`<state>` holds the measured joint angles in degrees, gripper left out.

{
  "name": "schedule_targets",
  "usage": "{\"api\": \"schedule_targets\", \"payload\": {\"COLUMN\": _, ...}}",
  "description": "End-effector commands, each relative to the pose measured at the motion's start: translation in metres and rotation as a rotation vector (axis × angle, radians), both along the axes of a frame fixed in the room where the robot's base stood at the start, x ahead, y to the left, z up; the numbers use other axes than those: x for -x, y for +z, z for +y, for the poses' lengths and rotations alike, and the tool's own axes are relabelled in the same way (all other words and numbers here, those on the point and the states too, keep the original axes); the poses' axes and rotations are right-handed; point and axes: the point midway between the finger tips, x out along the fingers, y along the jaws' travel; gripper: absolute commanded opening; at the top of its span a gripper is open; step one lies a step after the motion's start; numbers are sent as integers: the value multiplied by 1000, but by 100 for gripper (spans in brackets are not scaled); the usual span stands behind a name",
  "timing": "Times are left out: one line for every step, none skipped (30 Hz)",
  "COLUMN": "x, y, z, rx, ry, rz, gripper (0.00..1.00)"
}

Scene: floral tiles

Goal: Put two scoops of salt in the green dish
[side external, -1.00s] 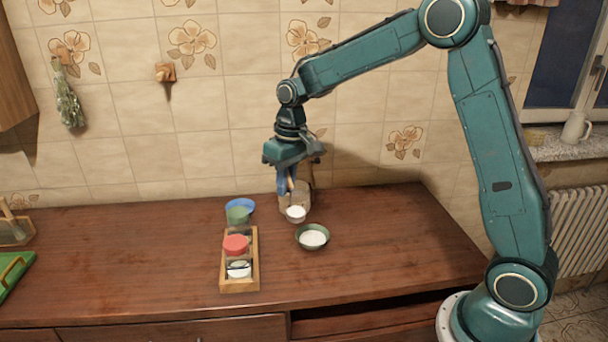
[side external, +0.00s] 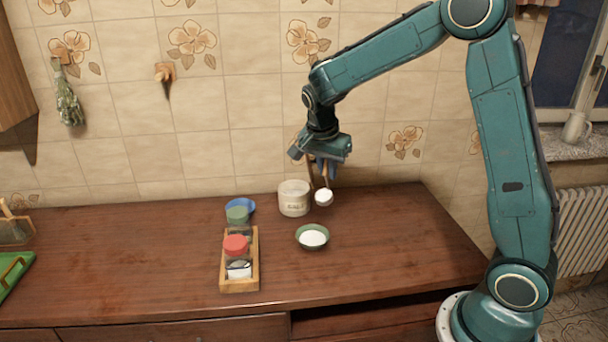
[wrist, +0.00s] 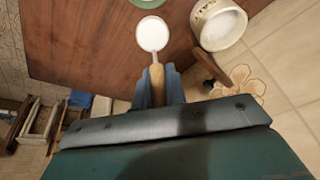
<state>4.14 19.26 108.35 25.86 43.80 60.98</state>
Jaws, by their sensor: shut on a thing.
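My gripper (side external: 325,165) is shut on the wooden handle of a scoop (side external: 324,197), whose bowl is full of white salt. In the wrist view the scoop (wrist: 153,35) points away from my gripper (wrist: 157,85), level enough to keep its load. The salt jar (side external: 294,198), pale and lettered, stands open just left of the scoop; in the wrist view the jar (wrist: 217,25) shows white salt inside. The green dish (side external: 312,237) sits on the counter in front of the jar and scoop, with white salt in it. Only part of the dish's rim (wrist: 147,3) shows in the wrist view.
A wooden rack (side external: 240,284) holds spice jars with a red lid (side external: 236,245) and a green lid (side external: 237,214). The counter (side external: 130,265) is clear between the rack and the green board (side external: 12,272).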

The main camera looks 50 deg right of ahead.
Motion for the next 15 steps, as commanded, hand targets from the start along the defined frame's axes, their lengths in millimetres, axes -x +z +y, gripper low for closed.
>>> {"api": "schedule_targets", "payload": {"x": 2, "y": 1, "z": -3, "rx": 8, "ry": -39, "rz": 1, "gripper": 0}}
{"api": "schedule_targets", "payload": {"x": 3, "y": 1, "z": -5, "rx": 12, "ry": -59, "rz": 2, "gripper": 0}}
{"api": "schedule_targets", "payload": {"x": 4, "y": 2, "z": -7, "rx": 16, "ry": -82, "rz": 2, "gripper": 0}}
{"api": "schedule_targets", "payload": {"x": 5, "y": 2, "z": -7, "rx": 19, "ry": -94, "rz": 3, "gripper": 0}}
{"api": "schedule_targets", "payload": {"x": 6, "y": 2, "z": -8, "rx": 20, "ry": -106, "rz": 4, "gripper": 0}}
{"api": "schedule_targets", "payload": {"x": 6, "y": 2, "z": -9, "rx": 23, "ry": -116, "rz": 5, "gripper": 0}}
{"api": "schedule_targets", "payload": {"x": 7, "y": 2, "z": -10, "rx": 24, "ry": -121, "rz": 5, "gripper": 0}}
{"api": "schedule_targets", "payload": {"x": 7, "y": 2, "z": -10, "rx": 25, "ry": -125, "rz": 4, "gripper": 0}}
{"api": "schedule_targets", "payload": {"x": 7, "y": 3, "z": -10, "rx": 25, "ry": -127, "rz": 5, "gripper": 0}}
{"api": "schedule_targets", "payload": {"x": 7, "y": 3, "z": -10, "rx": 25, "ry": -127, "rz": 5, "gripper": 0}}
{"api": "schedule_targets", "payload": {"x": 7, "y": 3, "z": -10, "rx": 25, "ry": -127, "rz": 5, "gripper": 0}}
{"api": "schedule_targets", "payload": {"x": 7, "y": 3, "z": -10, "rx": 25, "ry": -126, "rz": 4, "gripper": 0}}
{"api": "schedule_targets", "payload": {"x": 7, "y": 3, "z": -10, "rx": 25, "ry": -126, "rz": 4, "gripper": 0}}
{"api": "schedule_targets", "payload": {"x": 7, "y": 3, "z": -10, "rx": 25, "ry": -125, "rz": 4, "gripper": 0}}
{"api": "schedule_targets", "payload": {"x": 7, "y": 3, "z": -10, "rx": 25, "ry": -125, "rz": 4, "gripper": 0}}
